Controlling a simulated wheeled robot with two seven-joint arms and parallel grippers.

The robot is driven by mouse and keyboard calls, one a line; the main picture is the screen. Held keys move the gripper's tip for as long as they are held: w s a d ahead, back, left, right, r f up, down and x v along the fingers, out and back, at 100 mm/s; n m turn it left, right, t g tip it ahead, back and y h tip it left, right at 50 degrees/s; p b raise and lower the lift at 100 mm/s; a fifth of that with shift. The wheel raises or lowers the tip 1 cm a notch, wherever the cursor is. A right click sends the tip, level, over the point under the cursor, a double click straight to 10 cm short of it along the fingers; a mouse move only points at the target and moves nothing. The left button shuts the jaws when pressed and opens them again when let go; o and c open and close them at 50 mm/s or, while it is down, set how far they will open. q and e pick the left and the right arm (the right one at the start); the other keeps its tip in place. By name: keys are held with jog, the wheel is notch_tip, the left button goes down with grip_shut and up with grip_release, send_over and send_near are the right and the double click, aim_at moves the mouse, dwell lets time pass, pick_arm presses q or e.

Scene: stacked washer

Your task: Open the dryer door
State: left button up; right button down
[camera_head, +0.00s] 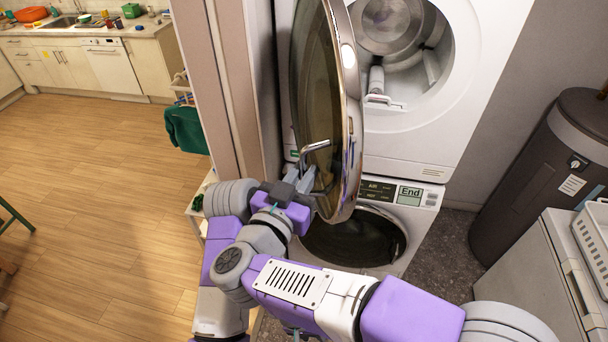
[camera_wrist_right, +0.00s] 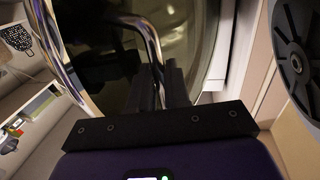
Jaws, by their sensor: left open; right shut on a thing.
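The white dryer (camera_head: 425,125) is the upper machine of the stack. Its round glass door (camera_head: 318,95) with a chrome rim stands swung out to the left, and the drum opening (camera_head: 400,45) shows. My right gripper (camera_head: 312,180) is shut on the bent metal door handle (camera_head: 318,146), on the door's outer side. The right wrist view shows the handle (camera_wrist_right: 150,35) running between the dark fingers (camera_wrist_right: 160,88). My left arm is low, just left of the right wrist. I cannot make out its fingers.
The washer (camera_head: 355,238), door shut, stands below, its display reading "End". A beige wall edge (camera_head: 215,70) is close to the door's left. A dark cylindrical tank (camera_head: 545,165) and white cabinet (camera_head: 535,270) stand at right. Wooden floor (camera_head: 90,200) lies open at left.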

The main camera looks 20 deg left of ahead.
jog(key=shift+w+r, duration=0.1)
jog(key=shift+r, duration=0.2)
jog(key=c, duration=1.3)
grip_release()
jog(key=shift+w, duration=0.1)
jog(key=shift+o, duration=0.3)
jog(key=shift+w+a+f, duration=0.15)
jog(key=shift+w+f, duration=0.05)
jog(key=shift+s, duration=0.2)
